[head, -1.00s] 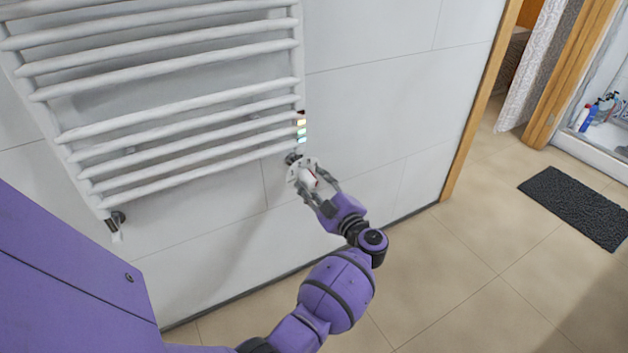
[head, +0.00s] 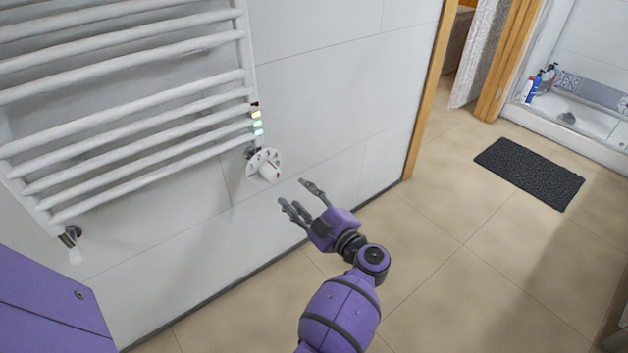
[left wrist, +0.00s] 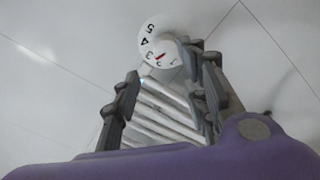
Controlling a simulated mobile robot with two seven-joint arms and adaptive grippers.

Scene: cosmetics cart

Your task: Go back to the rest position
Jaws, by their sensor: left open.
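My left gripper (head: 303,202) is open and empty in the head view, to the lower right of the radiator's thermostat knob (head: 264,166) and apart from it. The knob is white with a numbered dial and a red mark. It also shows in the left wrist view (left wrist: 160,54), beyond the open fingers (left wrist: 165,95), with the numbers 3, 4 and 5 readable. My right gripper is not in view.
A white towel radiator (head: 140,125) hangs on the tiled wall at the left, with small coloured patches near its lower right end. A wooden door frame (head: 428,95) stands at the wall's right end. A dark mat (head: 529,173) lies on the otherwise open floor.

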